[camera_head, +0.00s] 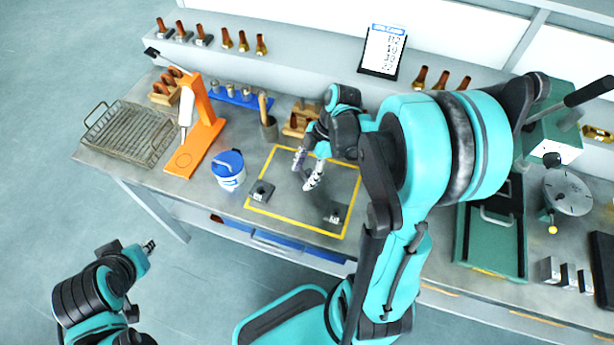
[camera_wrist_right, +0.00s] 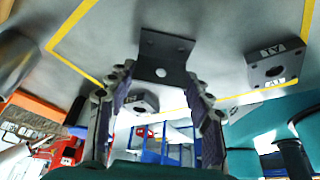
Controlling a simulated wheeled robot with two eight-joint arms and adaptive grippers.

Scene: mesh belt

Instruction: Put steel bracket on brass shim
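A dark grey steel bracket (camera_wrist_right: 165,62), a bent plate with a round hole, lies between the fingertips of my right gripper (camera_wrist_right: 160,72) in the right wrist view. The fingers stand apart with the tips at its two sides; whether they press on it cannot be told. In the head view my right gripper (camera_head: 307,170) is over the yellow-outlined area, pointing down, and mostly hides the bracket. I cannot make out a brass shim. Dark square blocks sit at the outline's left (camera_head: 262,191) and front right (camera_head: 335,213). My left gripper (camera_head: 149,245) is away from the bench, at lower left.
A blue-lidded tub (camera_head: 229,170), an orange stand (camera_head: 205,130) and a wire basket (camera_head: 128,133) are on the left. A brush pot (camera_head: 268,125) and wooden holders stand behind the outlined area. A green tray (camera_head: 490,245) is on the right. Free bench shows inside the yellow outline.

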